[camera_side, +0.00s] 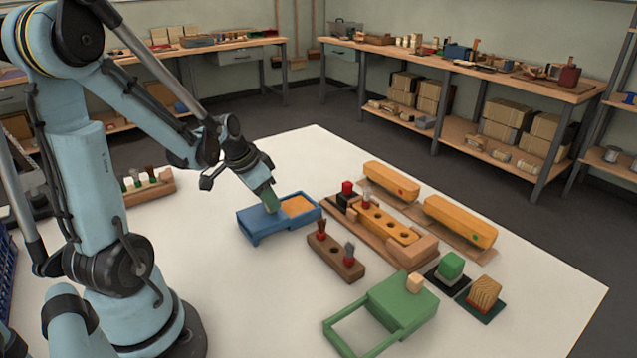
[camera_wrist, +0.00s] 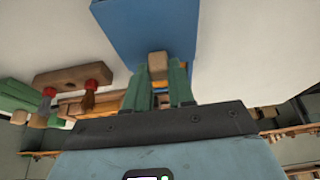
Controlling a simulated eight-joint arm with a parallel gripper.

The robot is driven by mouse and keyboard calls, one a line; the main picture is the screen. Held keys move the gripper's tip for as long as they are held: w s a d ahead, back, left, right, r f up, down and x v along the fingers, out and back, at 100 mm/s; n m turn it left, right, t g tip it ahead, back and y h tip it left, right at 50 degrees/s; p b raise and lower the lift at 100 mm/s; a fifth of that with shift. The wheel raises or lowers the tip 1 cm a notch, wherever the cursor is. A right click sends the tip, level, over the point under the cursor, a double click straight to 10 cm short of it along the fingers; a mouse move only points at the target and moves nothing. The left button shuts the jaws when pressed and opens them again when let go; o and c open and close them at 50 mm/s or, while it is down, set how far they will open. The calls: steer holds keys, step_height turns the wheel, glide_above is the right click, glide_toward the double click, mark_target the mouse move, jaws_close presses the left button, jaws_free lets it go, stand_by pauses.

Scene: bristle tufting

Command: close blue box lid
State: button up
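The blue box (camera_side: 282,228) stands on the white table in the side view. Its blue lid (camera_side: 254,219) covers the left part; the right part is open and shows an orange-tan inside (camera_side: 297,205). In the wrist view a blue surface (camera_wrist: 150,25) fills the top middle, with a small wooden knob (camera_wrist: 158,66) on it. My gripper (camera_side: 271,207) reaches down to the lid from above left. Its green fingers (camera_wrist: 160,80) flank the knob closely, with no clear gap, and look shut on it. The finger contact is hidden in the side view.
A wooden rack with an orange holed block (camera_side: 383,222) stands close right of the box. A dark brown holder (camera_side: 335,256) with brushes is in front. A green box (camera_side: 402,300) with an open frame lies at the front right.

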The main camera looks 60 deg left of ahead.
jaws_close()
steer(key=w, duration=0.9)
steer(key=shift+w, duration=0.3)
steer(key=o, duration=0.6)
jaws_free()
steer(key=shift+s, duration=0.1)
steer(key=v, duration=1.2)
